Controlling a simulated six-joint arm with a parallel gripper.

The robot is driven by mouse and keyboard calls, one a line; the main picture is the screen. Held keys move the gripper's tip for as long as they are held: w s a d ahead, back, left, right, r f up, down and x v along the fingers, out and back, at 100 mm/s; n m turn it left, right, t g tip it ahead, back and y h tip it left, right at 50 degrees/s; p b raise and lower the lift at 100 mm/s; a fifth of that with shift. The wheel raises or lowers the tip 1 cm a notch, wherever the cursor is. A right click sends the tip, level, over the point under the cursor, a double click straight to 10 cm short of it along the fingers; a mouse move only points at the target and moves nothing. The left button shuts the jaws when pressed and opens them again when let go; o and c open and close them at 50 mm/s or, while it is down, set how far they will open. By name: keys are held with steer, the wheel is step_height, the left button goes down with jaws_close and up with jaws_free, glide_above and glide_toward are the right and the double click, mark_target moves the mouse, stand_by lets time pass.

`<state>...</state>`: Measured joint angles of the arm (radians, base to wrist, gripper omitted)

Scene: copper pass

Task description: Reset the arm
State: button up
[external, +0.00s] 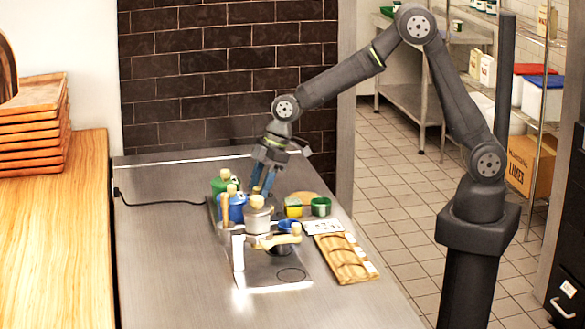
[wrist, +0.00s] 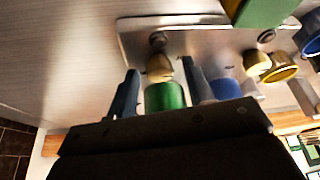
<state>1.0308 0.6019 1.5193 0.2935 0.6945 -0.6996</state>
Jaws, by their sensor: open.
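My gripper (external: 263,188) hangs fingers-down over the far part of the steel table, just right of the green container (external: 219,187) and the blue container (external: 236,208). In the wrist view my gripper (wrist: 160,68) has its two fingers apart. A green container (wrist: 165,97) with a wooden knob (wrist: 159,69) shows between the fingers in that picture. Whether the fingers touch anything is not clear. My arm arches from its base at the right across to the table.
A pale grey container (external: 257,220) stands in front of the blue one. A yellow cup (external: 293,208) and a green cup (external: 320,207) are to the right. A grooved wooden board (external: 345,262) lies at the right edge. The table's left part is mostly clear, with a black cable (external: 165,202).

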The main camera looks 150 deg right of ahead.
steer(key=shift+w+a+m+g+h, duration=0.1)
steer(key=shift+m+g+h, duration=0.35)
steer(key=shift+m, duration=1)
steer(key=shift+m+g+h, duration=0.35)
steer(key=shift+m+h, duration=0.1)
steer(key=shift+m, duration=1)
steer(key=shift+v, duration=2.05)
steer(key=shift+o, duration=0.4)
